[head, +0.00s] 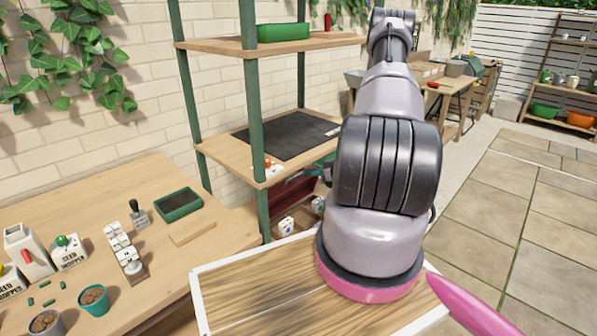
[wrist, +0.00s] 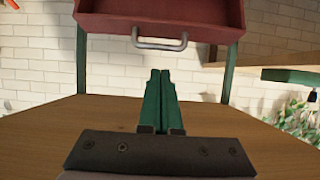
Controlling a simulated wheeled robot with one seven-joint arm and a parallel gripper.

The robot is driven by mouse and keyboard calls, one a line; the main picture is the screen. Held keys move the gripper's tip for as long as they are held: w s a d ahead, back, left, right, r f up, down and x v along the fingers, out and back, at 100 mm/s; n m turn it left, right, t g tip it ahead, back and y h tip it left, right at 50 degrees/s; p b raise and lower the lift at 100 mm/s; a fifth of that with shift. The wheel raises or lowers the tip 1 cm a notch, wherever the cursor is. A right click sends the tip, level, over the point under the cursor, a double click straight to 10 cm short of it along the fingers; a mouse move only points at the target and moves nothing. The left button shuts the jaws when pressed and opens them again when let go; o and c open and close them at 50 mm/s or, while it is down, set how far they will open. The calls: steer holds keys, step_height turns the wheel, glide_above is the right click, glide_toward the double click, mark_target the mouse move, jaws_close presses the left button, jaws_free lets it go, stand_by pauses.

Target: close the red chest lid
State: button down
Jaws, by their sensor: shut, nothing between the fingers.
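The red chest (head: 291,194) shows in part as a dark red shape under the middle shelf in the head view, mostly hidden behind the shelf post and my arm. In the wrist view a red box-like part (wrist: 160,24) spans the top, with a grey metal handle (wrist: 160,44) on its near edge. Whether this part is the lid or the body I cannot tell. My gripper (wrist: 160,74) is shut and empty, its green fingers together, pointing toward the handle with a visible gap. In the head view the gripper (head: 325,165) is partly hidden by my arm.
Green posts carry the wooden shelf (head: 215,150) with a black mat (head: 287,134). A green tray (head: 283,32) is on the upper shelf. White labelled objects (head: 286,226) sit low near the chest. A potting table (head: 75,220) stands left; paving on the right is clear.

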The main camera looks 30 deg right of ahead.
mark_target(295, 176)
steer(key=x, duration=0.9)
steer(key=shift+w, duration=0.15)
steer(key=shift+f, duration=0.1)
